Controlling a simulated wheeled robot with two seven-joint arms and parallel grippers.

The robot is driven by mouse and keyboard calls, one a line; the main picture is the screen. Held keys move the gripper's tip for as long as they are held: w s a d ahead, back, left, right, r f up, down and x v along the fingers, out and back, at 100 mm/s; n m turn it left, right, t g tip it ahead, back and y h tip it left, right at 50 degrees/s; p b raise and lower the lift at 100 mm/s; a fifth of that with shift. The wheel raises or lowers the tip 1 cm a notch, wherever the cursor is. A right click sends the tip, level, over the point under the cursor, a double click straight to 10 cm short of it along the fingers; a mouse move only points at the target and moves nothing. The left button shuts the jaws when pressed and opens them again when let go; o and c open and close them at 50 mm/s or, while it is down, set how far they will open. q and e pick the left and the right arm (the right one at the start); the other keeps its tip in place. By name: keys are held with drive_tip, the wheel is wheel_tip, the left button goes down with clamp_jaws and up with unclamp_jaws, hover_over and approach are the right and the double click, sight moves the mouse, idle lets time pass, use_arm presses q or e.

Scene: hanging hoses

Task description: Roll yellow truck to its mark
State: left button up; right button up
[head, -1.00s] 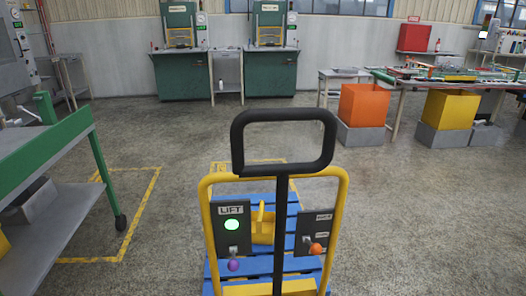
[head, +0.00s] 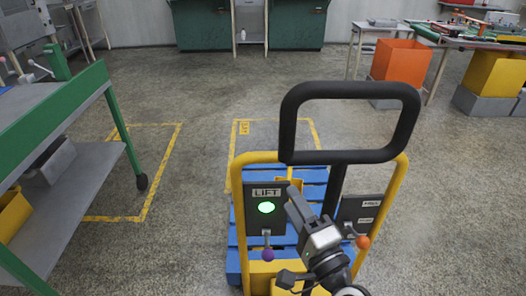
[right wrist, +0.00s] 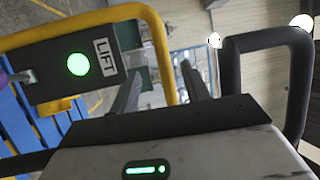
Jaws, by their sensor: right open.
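The yellow truck (head: 398,185) stands in front of me, with a black handle loop (head: 350,90) above its yellow frame. Its LIFT panel (head: 266,208) shows a lit green light and a purple-knobbed lever; an orange-knobbed lever (head: 362,241) is at the right. A blue pallet (head: 310,176) lies beyond the frame. A yellow floor outline (head: 233,150) lies ahead, partly hidden by the truck. My right gripper (head: 298,200) is open and empty before the truck's frame. In the right wrist view its fingers (right wrist: 160,75) are apart, beside the yellow frame, with the black handle (right wrist: 232,90) to the right. My left gripper is out of view.
A green-framed cart (head: 60,120) stands at the left, near another yellow floor outline (head: 150,195). An orange bin (head: 398,62) and a yellow bin (head: 493,75) are at the back right. Green cabinets (head: 205,25) line the back. The floor right of the truck is clear.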

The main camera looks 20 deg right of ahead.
drive_tip(key=p+x, duration=0.2)
drive_tip(key=x, duration=1.3)
drive_tip(key=shift+w+r, duration=0.1)
drive_tip(key=shift+r, duration=0.05)
clamp_jaws()
